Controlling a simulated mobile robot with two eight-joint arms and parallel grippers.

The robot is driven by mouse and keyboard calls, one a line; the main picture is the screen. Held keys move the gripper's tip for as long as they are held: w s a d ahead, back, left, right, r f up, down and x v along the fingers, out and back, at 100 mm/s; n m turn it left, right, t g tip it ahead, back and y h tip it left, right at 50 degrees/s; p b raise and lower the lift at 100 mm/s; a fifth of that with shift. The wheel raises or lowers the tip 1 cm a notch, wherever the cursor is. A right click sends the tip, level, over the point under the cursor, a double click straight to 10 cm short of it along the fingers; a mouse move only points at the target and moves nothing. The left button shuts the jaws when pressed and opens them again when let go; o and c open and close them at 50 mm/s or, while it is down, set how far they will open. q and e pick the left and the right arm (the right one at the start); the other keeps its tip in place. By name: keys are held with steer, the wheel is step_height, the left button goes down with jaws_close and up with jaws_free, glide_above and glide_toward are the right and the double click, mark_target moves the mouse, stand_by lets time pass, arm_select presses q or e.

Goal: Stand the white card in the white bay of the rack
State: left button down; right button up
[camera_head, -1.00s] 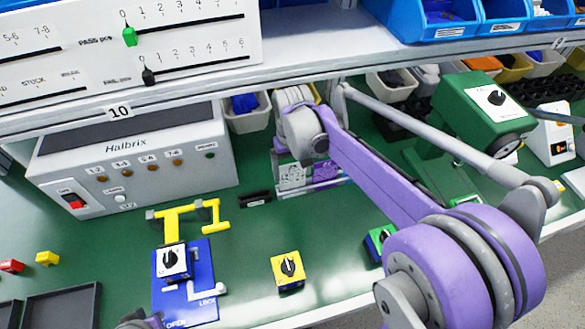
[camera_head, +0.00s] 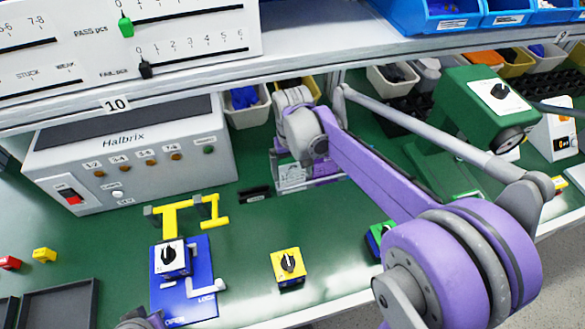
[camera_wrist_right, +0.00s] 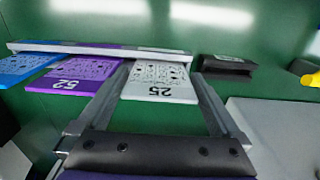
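The white card (camera_wrist_right: 160,82), marked 25, stands at the rack (camera_wrist_right: 100,46) in the right wrist view, right of the purple card (camera_wrist_right: 75,75) and the blue card (camera_wrist_right: 22,68). My right gripper (camera_wrist_right: 160,72) has one finger along each side edge of the white card. Narrow gaps seem to show beside the card, so the fingers look open around it. The bay floor under the card is hidden. In the head view my right arm mostly covers the rack, and the card (camera_head: 292,174) shows only in part. My left gripper's fingers are out of view.
A small black block (camera_wrist_right: 228,66) lies right of the rack. The grey Halbrix box (camera_head: 130,150), the blue plate with a switch (camera_head: 185,290) and a yellow switch block (camera_head: 288,266) stand to the left. The shelf edge (camera_head: 300,60) hangs above.

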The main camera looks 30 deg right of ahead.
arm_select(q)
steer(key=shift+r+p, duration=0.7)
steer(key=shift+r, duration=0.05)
arm_select(e)
step_height(320, 180, up, 11)
steer(key=shift+f, duration=0.1)
arm_select(q)
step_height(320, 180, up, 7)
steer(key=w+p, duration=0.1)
steer(key=p, duration=0.5)
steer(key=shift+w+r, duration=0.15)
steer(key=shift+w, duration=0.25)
arm_select(e)
step_height(320, 180, up, 9)
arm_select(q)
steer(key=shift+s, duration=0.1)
